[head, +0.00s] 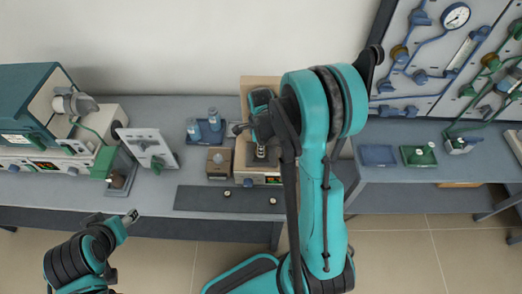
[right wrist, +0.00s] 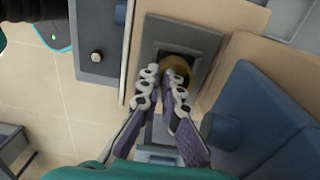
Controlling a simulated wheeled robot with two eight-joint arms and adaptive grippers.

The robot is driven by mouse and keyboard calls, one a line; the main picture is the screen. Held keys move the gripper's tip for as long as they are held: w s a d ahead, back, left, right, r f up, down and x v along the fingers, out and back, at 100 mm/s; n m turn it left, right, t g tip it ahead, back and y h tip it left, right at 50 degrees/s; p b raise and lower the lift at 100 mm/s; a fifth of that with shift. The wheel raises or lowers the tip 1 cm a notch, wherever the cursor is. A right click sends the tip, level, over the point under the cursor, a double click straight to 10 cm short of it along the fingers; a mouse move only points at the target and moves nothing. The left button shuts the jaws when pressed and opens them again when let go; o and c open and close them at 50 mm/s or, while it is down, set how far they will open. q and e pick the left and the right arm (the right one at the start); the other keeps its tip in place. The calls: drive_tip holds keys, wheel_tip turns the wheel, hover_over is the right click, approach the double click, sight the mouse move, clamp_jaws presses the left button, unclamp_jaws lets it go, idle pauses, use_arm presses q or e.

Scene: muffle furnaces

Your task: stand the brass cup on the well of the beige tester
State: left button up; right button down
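The beige tester (head: 262,80) stands at the middle of the bench, partly hidden by my right arm. Its dark grey well (right wrist: 203,42) is in the upper middle of the right wrist view. The brass cup (right wrist: 180,66) is at my right fingertips, over or in the well; whether its base touches cannot be told. My right gripper (right wrist: 168,78) points down with its fingers closed in on the cup; it also shows in the head view (head: 261,153). My left gripper (head: 131,217) is low on the left in front of the bench, away from the tester; its fingers are too small to read.
A blue rack (head: 207,131) with bottles and a brown block (head: 220,163) stand just left of the tester. A dark strip (head: 229,199) with small knobs lies in front. A teal furnace (head: 30,100) is far left. A blue tray (head: 378,155) and green tray (head: 418,155) lie right.

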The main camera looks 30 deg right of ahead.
drive_tip(key=shift+f+b, duration=0.65)
drive_tip(key=c, duration=2)
unclamp_jaws()
drive_tip(key=shift+r, duration=0.1)
